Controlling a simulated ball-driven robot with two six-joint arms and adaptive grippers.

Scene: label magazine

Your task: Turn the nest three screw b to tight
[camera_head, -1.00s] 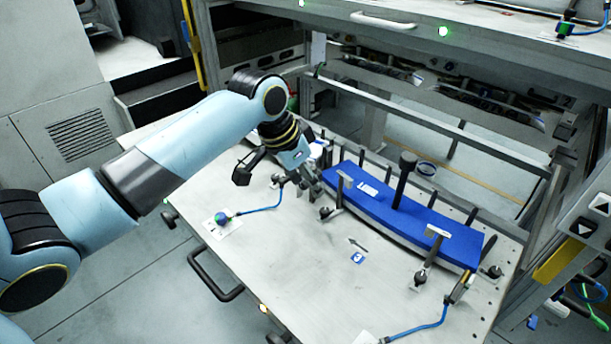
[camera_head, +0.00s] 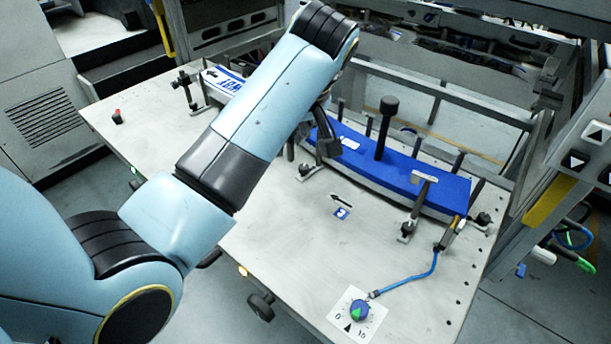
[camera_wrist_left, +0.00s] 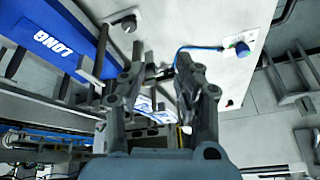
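A long blue block (camera_head: 345,135) lies in a fixture at the table's back right, and its "LONG" lettering shows in the left wrist view (camera_wrist_left: 50,42). Clamps with dark screws stand along its front: one left clamp (camera_head: 312,170) and one right clamp (camera_head: 408,232). I cannot tell which is nest three screw b. A small blue number tag (camera_head: 341,212) with an arrow is on the table, its digit unclear. My left gripper is mostly hidden behind my arm in the head view. In the left wrist view the gripper (camera_wrist_left: 160,80) has its fingers apart, with nothing visible between them.
Another blue knob (camera_wrist_left: 242,48) shows in the wrist view. A second fixture (camera_head: 225,80) stands back left.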

